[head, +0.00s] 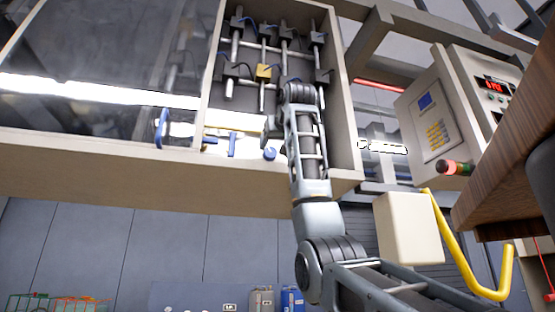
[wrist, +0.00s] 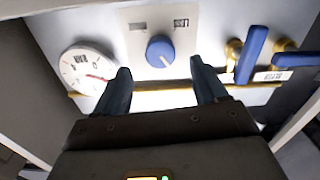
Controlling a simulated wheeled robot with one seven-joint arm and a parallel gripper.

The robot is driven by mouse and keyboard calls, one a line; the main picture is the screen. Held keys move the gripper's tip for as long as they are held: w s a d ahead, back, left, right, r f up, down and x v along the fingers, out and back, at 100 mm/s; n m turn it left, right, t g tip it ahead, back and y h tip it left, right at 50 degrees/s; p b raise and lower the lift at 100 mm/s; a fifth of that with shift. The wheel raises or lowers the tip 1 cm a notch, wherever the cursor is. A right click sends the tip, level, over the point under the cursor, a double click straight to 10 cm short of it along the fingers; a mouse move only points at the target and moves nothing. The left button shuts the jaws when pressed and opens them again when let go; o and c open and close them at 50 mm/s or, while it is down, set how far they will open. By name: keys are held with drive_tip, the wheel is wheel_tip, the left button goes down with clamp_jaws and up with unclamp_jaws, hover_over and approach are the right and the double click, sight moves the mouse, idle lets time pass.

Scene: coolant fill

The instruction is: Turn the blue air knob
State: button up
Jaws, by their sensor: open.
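The blue air knob (wrist: 160,51) shows in the wrist view. It is round, with a pale pointer mark, on a white panel (wrist: 205,20) between two small labels. My gripper (wrist: 160,68) is open, with its two dark blue fingers apart. In the head view my arm reaches up into the open cabinet, and I cannot make out the gripper clearly there.
A round white gauge (wrist: 86,68) is left of the knob. Blue lever handles (wrist: 251,55) on brass fittings are to its right. A brass-coloured pipe runs below. In the head view, the cabinet frame (head: 120,165) surrounds the opening, and a control box (head: 436,118) stands right.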

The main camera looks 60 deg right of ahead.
sight(271, 153)
drive_tip(key=p+x, duration=0.2)
drive_tip(key=x, duration=0.4)
drive_tip(key=shift+d+r, duration=0.1)
drive_tip(key=shift+w+d+p, duration=0.35)
drive_tip(key=shift+w+d, duration=0.05)
drive_tip(key=shift+d, duration=0.05)
drive_tip(key=shift+c, duration=0.5)
drive_tip(key=c, duration=0.9)
